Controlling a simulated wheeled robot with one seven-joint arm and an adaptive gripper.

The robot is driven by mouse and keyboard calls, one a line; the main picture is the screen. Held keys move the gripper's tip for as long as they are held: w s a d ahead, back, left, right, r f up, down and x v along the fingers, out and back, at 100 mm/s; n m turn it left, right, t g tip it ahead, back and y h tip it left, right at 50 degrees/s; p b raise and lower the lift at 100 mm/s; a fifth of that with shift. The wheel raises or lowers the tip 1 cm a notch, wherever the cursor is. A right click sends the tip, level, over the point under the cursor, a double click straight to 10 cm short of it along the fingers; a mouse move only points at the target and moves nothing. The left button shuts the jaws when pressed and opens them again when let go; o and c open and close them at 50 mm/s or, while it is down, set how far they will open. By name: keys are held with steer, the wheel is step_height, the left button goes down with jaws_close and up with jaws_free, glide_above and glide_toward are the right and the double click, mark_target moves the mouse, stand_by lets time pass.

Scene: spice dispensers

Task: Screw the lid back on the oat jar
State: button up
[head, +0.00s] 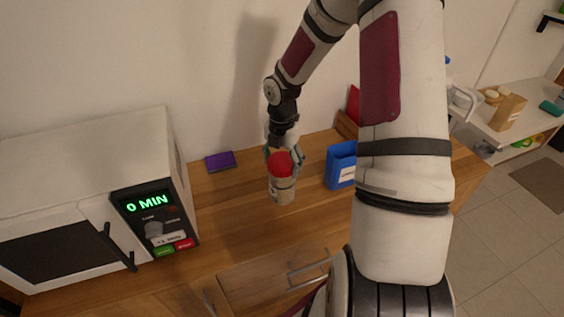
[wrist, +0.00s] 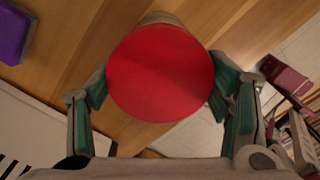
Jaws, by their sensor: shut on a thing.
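The oat jar (head: 282,190) stands upright on the wooden counter, with a pale label and beige contents. The red lid (head: 280,164) is at the top of the jar. My gripper (head: 284,160) is above the jar with its fingers on either side of the lid. In the wrist view the red lid (wrist: 161,73) fills the middle, between the two green-padded fingertips, which press on its sides. Part of the jar (wrist: 160,18) shows behind the lid. I cannot tell whether the lid's thread is engaged.
A white microwave (head: 90,190) reading "0 MIN" stands at the left. A purple box (head: 220,161) lies near the wall, and a blue container (head: 341,168) stands right of the jar. The counter in front of the jar (head: 250,230) is clear.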

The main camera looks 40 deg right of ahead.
steer(key=m, duration=0.8)
steer(key=shift+m, duration=0.4)
steer(key=m, duration=0.3)
steer(key=shift+f+m, duration=0.1)
steer(key=shift+m, duration=0.2)
steer(key=m, duration=0.5)
steer(key=shift+m+b, duration=0.3)
steer(key=shift+b, duration=0.1)
steer(key=m+b, duration=0.1)
steer(key=m, duration=0.4)
steer(key=shift+w+f+m, duration=0.1)
steer(key=shift+m, duration=0.3)
steer(key=m, duration=0.3)
